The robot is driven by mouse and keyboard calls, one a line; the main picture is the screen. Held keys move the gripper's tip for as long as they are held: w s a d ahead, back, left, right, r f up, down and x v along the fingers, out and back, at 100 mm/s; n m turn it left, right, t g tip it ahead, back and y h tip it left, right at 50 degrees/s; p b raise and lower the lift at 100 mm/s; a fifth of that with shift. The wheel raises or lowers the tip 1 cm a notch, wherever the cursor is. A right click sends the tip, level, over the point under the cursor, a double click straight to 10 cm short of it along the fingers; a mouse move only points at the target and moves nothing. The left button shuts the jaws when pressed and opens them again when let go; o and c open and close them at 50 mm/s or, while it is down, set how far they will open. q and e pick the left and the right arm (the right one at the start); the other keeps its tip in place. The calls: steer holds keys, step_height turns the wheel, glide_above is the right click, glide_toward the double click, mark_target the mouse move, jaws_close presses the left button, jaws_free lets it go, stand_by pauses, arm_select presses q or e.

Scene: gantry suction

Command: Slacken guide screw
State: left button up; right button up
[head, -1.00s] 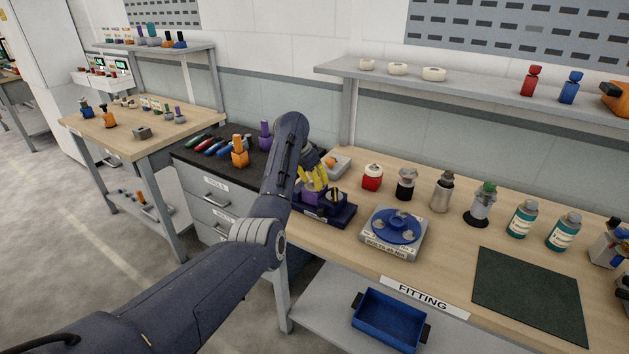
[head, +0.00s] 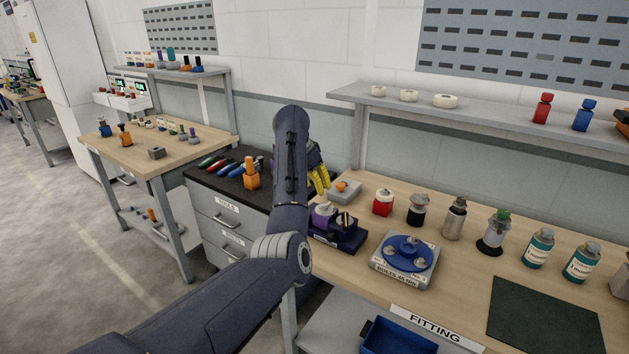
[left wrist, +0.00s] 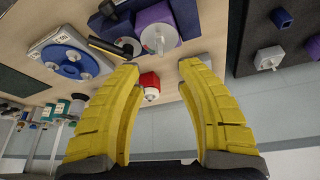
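My left gripper (head: 319,178) has yellow fingers, partly hidden behind my forearm in the head view. In the left wrist view its fingers (left wrist: 160,68) are apart with nothing between them. It hangs above the back left of the fitting bench, near a grey box with an orange knob (head: 343,191). A navy fixture (head: 345,244) holds a purple cylinder (head: 322,215), which shows a pale metal end in the left wrist view (left wrist: 158,36). A black-handled tool (left wrist: 110,47) lies beside it. I cannot tell which part is the guide screw. My right gripper is not in view.
A plate with a blue disc and several bolts (head: 404,260) sits right of the fixture. A red-bodied bottle (head: 383,205) and several other bottles stand behind. A dark mat (head: 550,318) lies at right. A black-topped cabinet (head: 216,188) with screwdrivers is at left.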

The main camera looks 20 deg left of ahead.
arm_select(q)
steer(key=shift+v, duration=0.95)
